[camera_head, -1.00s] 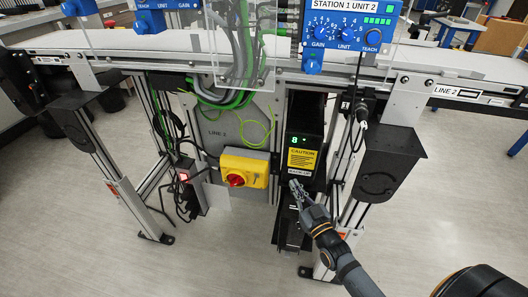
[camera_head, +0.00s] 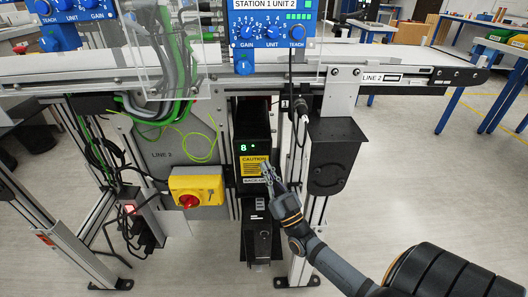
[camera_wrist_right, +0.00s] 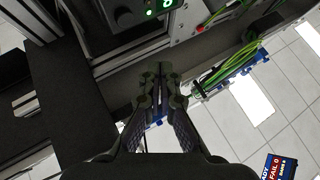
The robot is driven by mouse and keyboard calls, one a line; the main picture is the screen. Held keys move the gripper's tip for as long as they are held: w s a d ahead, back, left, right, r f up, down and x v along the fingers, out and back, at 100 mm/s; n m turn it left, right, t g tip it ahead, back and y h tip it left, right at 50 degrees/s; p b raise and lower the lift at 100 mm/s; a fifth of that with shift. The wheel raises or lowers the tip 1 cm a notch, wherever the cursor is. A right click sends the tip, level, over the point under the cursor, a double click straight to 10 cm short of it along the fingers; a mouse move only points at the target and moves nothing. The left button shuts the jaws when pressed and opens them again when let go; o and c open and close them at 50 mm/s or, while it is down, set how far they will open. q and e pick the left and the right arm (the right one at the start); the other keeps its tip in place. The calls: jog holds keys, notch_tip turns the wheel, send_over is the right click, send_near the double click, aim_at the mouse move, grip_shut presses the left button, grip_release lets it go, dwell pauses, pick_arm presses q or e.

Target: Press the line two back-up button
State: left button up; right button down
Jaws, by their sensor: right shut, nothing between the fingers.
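A black unit (camera_head: 253,120) under the line 2 conveyor has a green "8" display (camera_head: 245,148) and a yellow caution label (camera_head: 250,163). A small white strip (camera_head: 256,181) below the caution label seems to read "BACK-UP". I cannot make out the button itself; the fingers may hide it. My right gripper (camera_head: 266,167) is shut and empty, overlapping the lower right of the caution label. Contact cannot be told. In the right wrist view, the closed fingers (camera_wrist_right: 160,72) point towards the frame, with the green display (camera_wrist_right: 158,10) above. My left gripper is not in view.
A yellow box with a red knob (camera_head: 196,187) sits left of the unit. A black box (camera_head: 260,240) stands below it. A metal leg and black housing (camera_head: 335,155) are close on the right. Green cables (camera_head: 180,100) hang at left. The floor at right is clear.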

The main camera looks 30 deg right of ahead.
aim_at(264, 148)
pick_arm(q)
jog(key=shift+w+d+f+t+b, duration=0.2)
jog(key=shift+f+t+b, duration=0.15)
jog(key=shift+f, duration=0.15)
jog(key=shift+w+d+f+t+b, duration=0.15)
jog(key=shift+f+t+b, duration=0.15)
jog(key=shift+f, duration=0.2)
pick_arm(e)
jog(key=w+d, duration=0.2)
jog(key=w, duration=0.2)
jog(key=shift+w+d, duration=0.3)
jog(key=shift+d, duration=0.1)
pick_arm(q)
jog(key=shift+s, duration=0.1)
pick_arm(e)
jog(key=shift+w+d, duration=0.1)
jog(key=shift+w+d, duration=0.15)
jog(key=shift+w, duration=0.1)
dwell(0.3)
